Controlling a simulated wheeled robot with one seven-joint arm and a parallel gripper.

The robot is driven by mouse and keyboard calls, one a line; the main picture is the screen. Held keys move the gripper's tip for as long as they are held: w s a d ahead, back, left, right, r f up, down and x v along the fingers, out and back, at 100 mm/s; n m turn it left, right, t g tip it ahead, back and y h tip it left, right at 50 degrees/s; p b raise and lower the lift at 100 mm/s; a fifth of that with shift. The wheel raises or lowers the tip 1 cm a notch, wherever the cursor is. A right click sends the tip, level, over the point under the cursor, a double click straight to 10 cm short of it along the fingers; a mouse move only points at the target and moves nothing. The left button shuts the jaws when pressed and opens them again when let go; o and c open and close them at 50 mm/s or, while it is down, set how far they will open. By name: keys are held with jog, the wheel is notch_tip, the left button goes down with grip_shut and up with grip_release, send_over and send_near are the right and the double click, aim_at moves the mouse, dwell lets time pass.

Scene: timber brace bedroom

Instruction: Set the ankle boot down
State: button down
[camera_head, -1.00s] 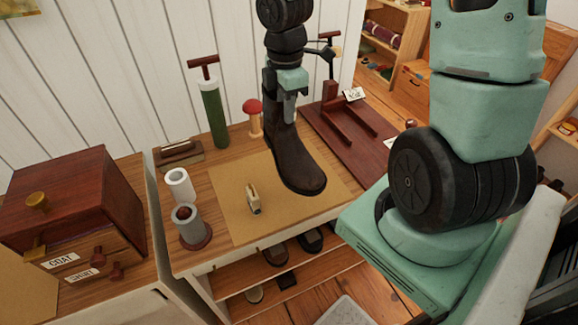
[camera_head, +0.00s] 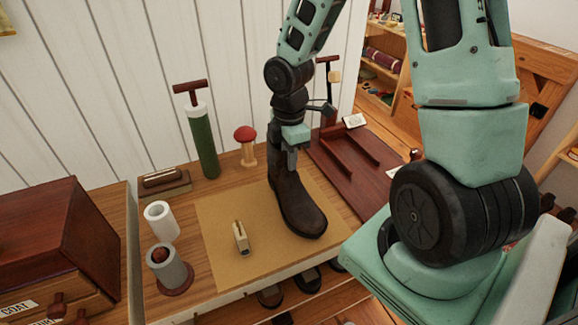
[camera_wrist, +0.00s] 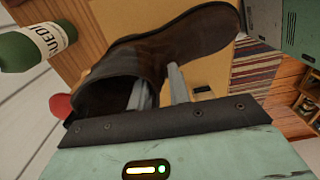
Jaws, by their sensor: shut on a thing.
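A dark brown ankle boot (camera_head: 297,203) is upright over the right part of a tan mat (camera_head: 222,205) on the wooden table. Its sole looks at or very close to the mat; I cannot tell whether it touches. My gripper (camera_head: 291,160) is shut on the boot's upper shaft from above. In the wrist view, the boot (camera_wrist: 180,45) has one finger inside its opening and one outside the shaft, with my gripper (camera_wrist: 158,90) pinching the wall between them.
A small pale clip-like object (camera_head: 241,238) stands on the mat left of the boot. A red-topped wooden peg (camera_head: 246,146), a green bottle-like cylinder (camera_head: 203,140) and a white roll (camera_head: 161,222) stand around the mat. A dark red wooden stand (camera_head: 345,160) is at right.

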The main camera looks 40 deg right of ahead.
notch_tip(320, 180, down, 3)
jog(key=shift+r, duration=0.15)
jog(key=c, duration=1.3)
grip_release()
